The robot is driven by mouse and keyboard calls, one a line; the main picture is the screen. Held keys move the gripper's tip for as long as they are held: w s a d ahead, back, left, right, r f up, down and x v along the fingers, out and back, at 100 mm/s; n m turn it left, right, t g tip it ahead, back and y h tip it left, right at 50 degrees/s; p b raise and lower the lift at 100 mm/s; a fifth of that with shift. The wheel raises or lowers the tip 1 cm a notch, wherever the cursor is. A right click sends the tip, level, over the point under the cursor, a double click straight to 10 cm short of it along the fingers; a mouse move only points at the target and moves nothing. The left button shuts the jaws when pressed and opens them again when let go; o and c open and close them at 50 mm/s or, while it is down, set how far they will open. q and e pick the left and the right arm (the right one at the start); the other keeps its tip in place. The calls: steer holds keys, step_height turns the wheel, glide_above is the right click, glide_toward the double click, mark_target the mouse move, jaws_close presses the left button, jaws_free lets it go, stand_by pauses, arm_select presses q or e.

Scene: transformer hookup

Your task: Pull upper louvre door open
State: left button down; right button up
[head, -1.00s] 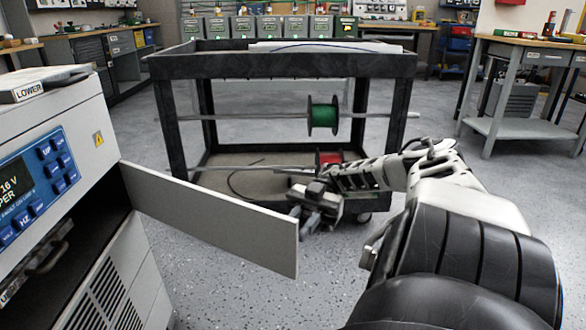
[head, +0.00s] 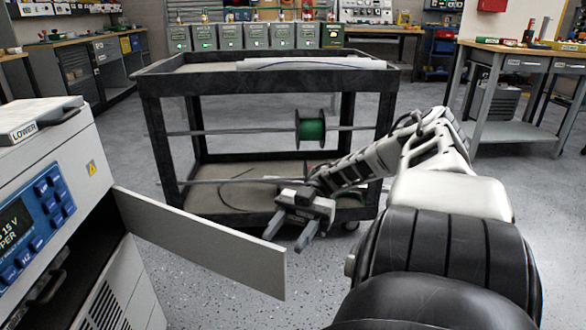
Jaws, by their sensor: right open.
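The upper louvre door (head: 200,240) is a flat pale panel, standing swung out from the white cabinet (head: 125,280) at the left. My right gripper (head: 290,238) is open and empty, fingers pointing down, just beyond the door's free end. Whether it touches the door cannot be told. My left gripper is not in view.
A dark cart (head: 265,80) with a green cable spool (head: 311,128) stands just behind my right gripper. A blue control panel (head: 35,225) and a LOWER label (head: 24,131) are on the cabinet. A workbench (head: 520,60) stands at the right. The floor between is clear.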

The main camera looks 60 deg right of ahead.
arm_select(q)
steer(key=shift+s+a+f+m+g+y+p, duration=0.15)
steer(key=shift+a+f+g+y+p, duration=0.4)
steer(key=shift+p, duration=0.6)
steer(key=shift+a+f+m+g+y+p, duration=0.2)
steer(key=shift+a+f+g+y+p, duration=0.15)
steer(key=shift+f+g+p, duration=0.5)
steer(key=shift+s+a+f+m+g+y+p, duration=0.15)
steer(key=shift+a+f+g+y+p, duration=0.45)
steer(key=shift+p, duration=0.85)
arm_select(e)
steer(key=s+a+r, duration=0.5)
steer(key=a+r, duration=0.1)
steer(key=a, duration=0.3)
steer(key=shift+s+a, duration=0.2)
steer(key=shift+s, duration=0.2)
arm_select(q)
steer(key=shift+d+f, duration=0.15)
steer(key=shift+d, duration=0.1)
arm_select(e)
steer(key=shift+r, duration=0.1)
